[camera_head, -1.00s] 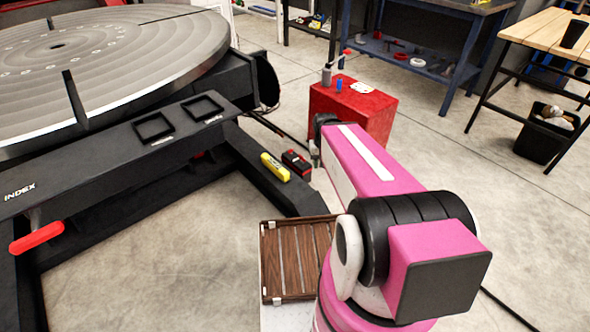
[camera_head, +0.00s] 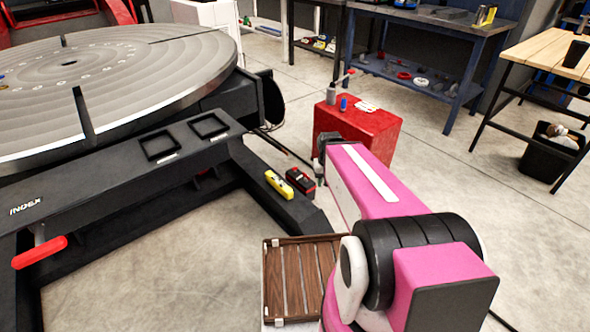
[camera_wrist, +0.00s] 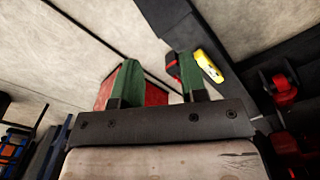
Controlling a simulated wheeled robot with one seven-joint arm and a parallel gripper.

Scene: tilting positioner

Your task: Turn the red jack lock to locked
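A red handle (camera_head: 40,252) hangs at the left below the black frame's INDEX label. In the wrist view, red parts on a dark mount (camera_wrist: 283,88) show at the right. I cannot tell whether either is the red jack lock, and no lock state can be read. My gripper (camera_wrist: 157,78) has two green-tipped fingers spread apart, with nothing held between them. It is clear of the red parts. In the head view my own pink arm reaches forward past the black frame (camera_head: 185,150), and my fingers cannot be made out there.
A large round grey turntable (camera_head: 110,75) sits above the black frame. A yellow level (camera_head: 279,184) and a black-and-red item (camera_head: 301,181) lie on the frame's beam. A red box (camera_head: 375,128) stands beyond my arm. A slatted wooden tray (camera_head: 273,285) is near me. Open floor lies right.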

